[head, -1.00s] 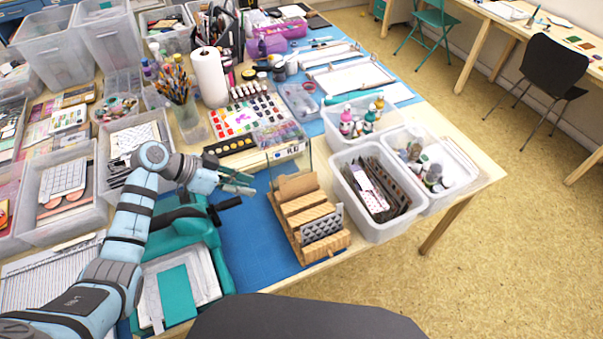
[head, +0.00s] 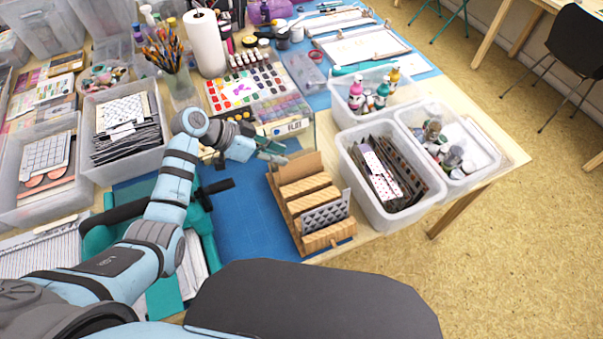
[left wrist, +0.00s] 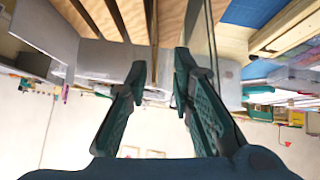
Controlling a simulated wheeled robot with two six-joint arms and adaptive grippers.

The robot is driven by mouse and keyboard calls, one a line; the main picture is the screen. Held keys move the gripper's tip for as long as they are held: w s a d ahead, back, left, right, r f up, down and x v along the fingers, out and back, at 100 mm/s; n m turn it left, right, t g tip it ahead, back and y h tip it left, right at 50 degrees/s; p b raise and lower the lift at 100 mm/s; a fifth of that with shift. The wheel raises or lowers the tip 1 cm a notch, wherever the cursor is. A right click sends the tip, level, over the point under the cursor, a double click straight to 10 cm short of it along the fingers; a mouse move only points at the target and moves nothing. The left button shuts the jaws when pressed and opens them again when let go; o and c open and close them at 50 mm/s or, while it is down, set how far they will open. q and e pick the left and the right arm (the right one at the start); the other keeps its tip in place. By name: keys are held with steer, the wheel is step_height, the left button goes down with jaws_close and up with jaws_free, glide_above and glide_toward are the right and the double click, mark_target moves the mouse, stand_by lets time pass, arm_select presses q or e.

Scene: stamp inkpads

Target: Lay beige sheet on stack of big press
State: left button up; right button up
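The beige sheet (head: 300,166) stands upright in the rear slot of the wooden rack (head: 316,242). My left gripper (head: 279,153) is just to the left of the sheet's upper edge. In the left wrist view its two fingers (left wrist: 160,62) are apart, with the rack's slats close beyond them. I cannot tell whether the sheet is between the fingers. The teal big press (head: 208,240) is at the lower left, partly hidden by my left arm. Pale sheets (head: 194,268) show on it beside a teal plate (head: 163,302). My right gripper is out of view.
A grey patterned sheet (head: 326,215) stands in the rack's front. A clear bin of papers (head: 352,190) and a clear bin of jars (head: 478,168) stand to its right. A paint palette (head: 240,90) lies behind. The blue mat (head: 248,215) is bare between press and rack.

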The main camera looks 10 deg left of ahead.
arm_select(q)
steer(key=shift+w, duration=0.1)
steer(key=shift+r, duration=0.1)
steer(key=shift+s+a+r, duration=0.1)
steer(key=shift+s+r, duration=0.1)
steer(key=shift+s, duration=0.35)
jaws_close()
steer(key=shift+w, duration=0.1)
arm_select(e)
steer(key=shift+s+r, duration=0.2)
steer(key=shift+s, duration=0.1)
